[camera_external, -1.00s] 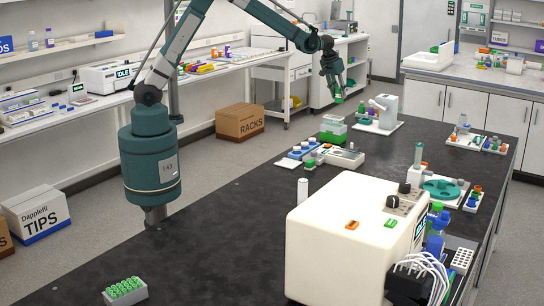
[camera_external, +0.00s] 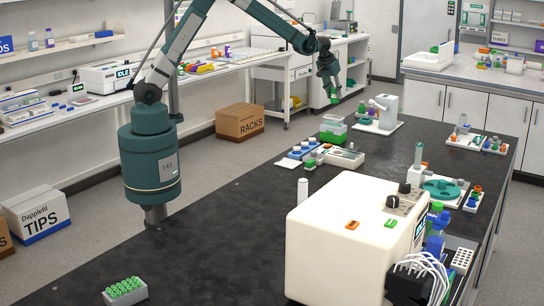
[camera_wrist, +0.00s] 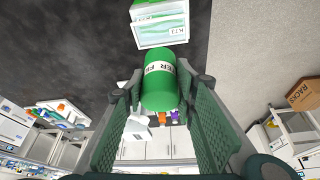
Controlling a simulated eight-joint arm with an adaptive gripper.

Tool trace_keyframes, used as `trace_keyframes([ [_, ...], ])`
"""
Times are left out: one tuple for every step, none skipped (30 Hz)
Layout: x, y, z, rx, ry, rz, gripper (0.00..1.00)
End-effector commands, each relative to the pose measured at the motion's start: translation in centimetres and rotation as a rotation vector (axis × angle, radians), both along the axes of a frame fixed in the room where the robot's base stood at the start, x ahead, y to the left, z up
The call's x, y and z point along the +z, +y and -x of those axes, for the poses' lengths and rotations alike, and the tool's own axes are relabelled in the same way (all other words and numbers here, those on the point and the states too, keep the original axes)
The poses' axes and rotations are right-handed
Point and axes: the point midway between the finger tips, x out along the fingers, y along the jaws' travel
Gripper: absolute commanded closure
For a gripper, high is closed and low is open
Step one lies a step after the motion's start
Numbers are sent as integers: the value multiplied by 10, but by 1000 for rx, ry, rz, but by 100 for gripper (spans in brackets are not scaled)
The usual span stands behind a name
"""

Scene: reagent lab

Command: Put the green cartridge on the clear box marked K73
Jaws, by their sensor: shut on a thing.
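My gripper (camera_external: 331,92) is shut on the green cartridge (camera_external: 334,98) and holds it in the air at the far end of the black bench. In the wrist view the cartridge (camera_wrist: 160,82) is a green cylinder with a white printed band, between the two fingers (camera_wrist: 160,110). The clear box (camera_external: 333,137), with green in it, stands on the bench below the gripper. In the wrist view the box (camera_wrist: 160,30) is at the top, past the cartridge and apart from it. Its small label seems to read K73.
A large cream machine (camera_external: 345,240) fills the near right. The bench's middle left is clear.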

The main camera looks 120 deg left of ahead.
Motion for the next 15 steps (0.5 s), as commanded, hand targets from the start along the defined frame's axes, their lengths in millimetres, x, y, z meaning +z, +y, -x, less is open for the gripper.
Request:
trace_keyframes([
  [-7, 0, 0, 0, 0, 0, 85],
  [-12, 0, 0, 0, 0, 0, 85],
  [-17, 1, 0, 0, 0, 0, 85],
  [-22, 0, 0, 0, 0, 0, 85],
  [-26, 0, 0, 0, 0, 0, 85],
  [-30, 0, 0, 0, 0, 0, 85],
  [-33, 0, 0, 0, 0, 0, 85],
  [-36, 0, 0, 0, 0, 0, 85],
  [-39, 0, 0, 0, 0, 0, 85],
  [-41, 0, 0, 0, 0, 0, 85],
  [-42, 0, 0, 0, 0, 0, 85],
  [-43, 0, 0, 0, 0, 0, 85],
  [-43, 0, 0, 0, 0, 0, 85],
  [-43, 0, 0, 0, 0, 0, 85],
  [-43, 0, 0, 0, 0, 0, 85],
])
